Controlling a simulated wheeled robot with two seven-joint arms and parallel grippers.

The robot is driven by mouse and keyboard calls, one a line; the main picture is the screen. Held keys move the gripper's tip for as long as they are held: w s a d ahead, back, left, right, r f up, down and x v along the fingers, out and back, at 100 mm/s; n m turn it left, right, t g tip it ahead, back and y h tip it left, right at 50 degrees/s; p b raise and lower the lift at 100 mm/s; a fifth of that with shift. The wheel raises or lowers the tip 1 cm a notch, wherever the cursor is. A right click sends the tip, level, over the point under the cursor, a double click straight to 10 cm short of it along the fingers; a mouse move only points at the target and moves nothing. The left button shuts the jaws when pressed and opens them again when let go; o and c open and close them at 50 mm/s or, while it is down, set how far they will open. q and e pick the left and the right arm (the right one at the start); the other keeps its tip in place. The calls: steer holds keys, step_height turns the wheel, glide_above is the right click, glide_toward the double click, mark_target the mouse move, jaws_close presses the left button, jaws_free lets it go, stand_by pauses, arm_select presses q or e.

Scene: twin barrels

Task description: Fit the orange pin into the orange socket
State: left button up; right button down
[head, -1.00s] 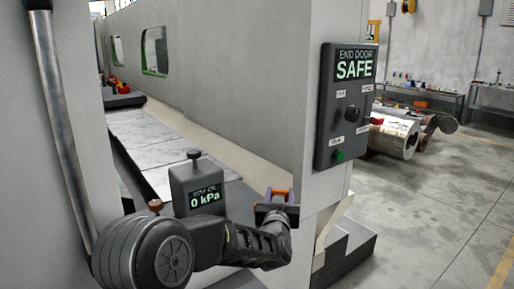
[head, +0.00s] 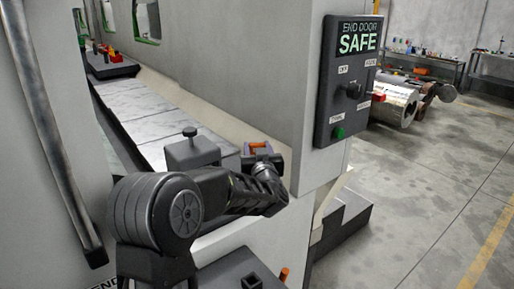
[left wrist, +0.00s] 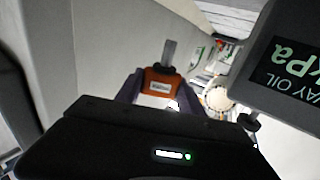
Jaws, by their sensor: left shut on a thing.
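My left gripper (head: 262,156) is shut on an orange piece (head: 258,147), held in front of the grey machine wall, left of and below the END DOOR panel. In the left wrist view the orange piece (left wrist: 160,82) sits between the dark fingers, with a small label and a grey metal tongue pointing away from the gripper. It looks like the orange pin. I cannot make out the orange socket for certain. A small orange part (head: 284,275) shows at the bottom of the head view, partly cut off. My right gripper is not in view.
The END DOOR panel (head: 343,110) reads SAFE and has a knob and a green button (head: 338,133). A dark box (head: 191,150) stands behind my left arm; its kPa display (left wrist: 290,72) shows close in the left wrist view. Open floor lies to the right.

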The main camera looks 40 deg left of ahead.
arm_select(q)
steer(key=shift+f+b, duration=1.85)
steer(key=shift+f, duration=0.7)
steer(key=shift+f+b, duration=1.65)
steer(key=shift+f, duration=0.5)
steer(key=o, duration=1.5)
steer(key=shift+s, duration=0.1)
steer(key=v, duration=0.7)
steer(key=shift+s+d, duration=0.25)
steer(key=shift+r, duration=0.1)
